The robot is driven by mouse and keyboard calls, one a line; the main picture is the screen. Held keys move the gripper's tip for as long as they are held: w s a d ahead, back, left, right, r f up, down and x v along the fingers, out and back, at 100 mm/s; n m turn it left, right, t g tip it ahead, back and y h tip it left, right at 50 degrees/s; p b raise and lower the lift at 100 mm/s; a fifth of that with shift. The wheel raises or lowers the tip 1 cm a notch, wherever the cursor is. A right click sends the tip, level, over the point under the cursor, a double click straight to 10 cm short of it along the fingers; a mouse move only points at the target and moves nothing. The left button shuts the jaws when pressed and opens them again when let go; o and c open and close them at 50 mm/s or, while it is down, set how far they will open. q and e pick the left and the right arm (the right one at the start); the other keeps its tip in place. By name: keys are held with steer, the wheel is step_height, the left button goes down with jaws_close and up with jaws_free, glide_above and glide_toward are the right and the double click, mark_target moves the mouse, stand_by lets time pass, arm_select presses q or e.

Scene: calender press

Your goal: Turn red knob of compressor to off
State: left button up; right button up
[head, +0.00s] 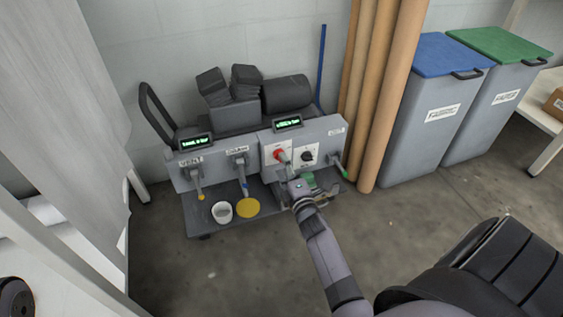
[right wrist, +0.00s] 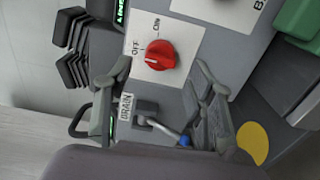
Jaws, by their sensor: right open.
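The grey compressor (head: 232,163) stands against the wall in the head view. Its red knob (head: 279,154) sits on a white plate on the front panel. In the right wrist view the red knob (right wrist: 160,54) shows whole, with ON and OFF labels beside it and a small pale mark on its lower left. My right gripper (head: 289,173) is just in front of the panel, near the knob. In the right wrist view the right gripper (right wrist: 165,72) is open and empty, and the knob appears just beyond its fingertips, not gripped. My left gripper is not in view.
A black dial (head: 307,154) sits right of the red knob. Brown rolls (head: 377,90) stand at the compressor's right, then a blue-lidded bin (head: 420,115) and a green-lidded bin (head: 500,100). The front floor is clear.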

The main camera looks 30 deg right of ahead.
steer(key=v, duration=0.9)
